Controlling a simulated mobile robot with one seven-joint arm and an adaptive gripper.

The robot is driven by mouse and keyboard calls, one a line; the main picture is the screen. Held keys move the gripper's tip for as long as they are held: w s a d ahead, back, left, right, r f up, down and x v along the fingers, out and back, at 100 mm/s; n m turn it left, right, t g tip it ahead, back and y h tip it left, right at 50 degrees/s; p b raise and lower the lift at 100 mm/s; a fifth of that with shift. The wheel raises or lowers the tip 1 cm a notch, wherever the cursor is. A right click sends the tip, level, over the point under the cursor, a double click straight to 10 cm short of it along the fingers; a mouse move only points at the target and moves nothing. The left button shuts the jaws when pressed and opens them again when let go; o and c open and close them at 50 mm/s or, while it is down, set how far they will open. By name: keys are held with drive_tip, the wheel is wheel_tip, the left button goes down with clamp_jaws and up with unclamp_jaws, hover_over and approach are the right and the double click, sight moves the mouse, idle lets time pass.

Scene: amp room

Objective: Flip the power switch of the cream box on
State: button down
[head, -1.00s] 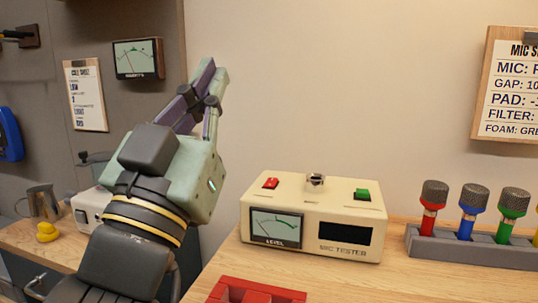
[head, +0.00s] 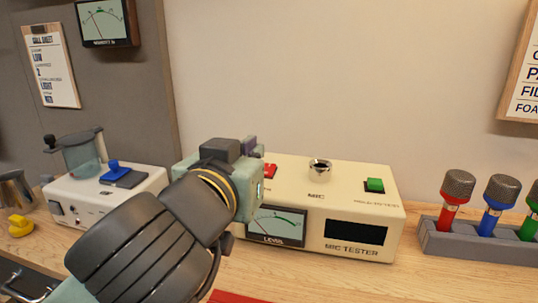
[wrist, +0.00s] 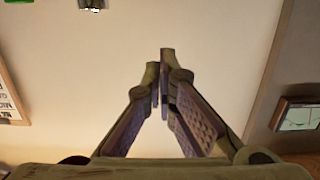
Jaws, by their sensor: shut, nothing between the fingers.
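The cream box (head: 365,215), marked MIC TESTER, stands on the wooden bench in the head view. Its top carries a red rocker switch (head: 271,171) at the left, a metal socket (head: 319,168) in the middle and a green switch (head: 374,185) at the right. The red switch is partly hidden by my gripper. I cannot read which switch is labelled power. My gripper (wrist: 163,78) is shut and empty in the wrist view. In the head view it is at the box's left end, its fingers mostly hidden behind its own body.
A white device (head: 90,205) with a blue switch stands left of the box. A grey rack (head: 470,247) with coloured microphones stands to the right. A yellow duck (head: 19,226) sits at far left. A wall meter (head: 107,22) and a sheet (head: 52,67) hang at left.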

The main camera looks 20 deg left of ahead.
drive_tip(key=p, duration=0.6)
hover_over(269, 172)
drive_tip(key=s, duration=0.3)
drive_tip(key=w+f+b, duration=0.1)
drive_tip(key=f, duration=0.1)
drive_tip(key=w+f+b, duration=0.2)
drive_tip(key=shift+f+b, duration=0.65)
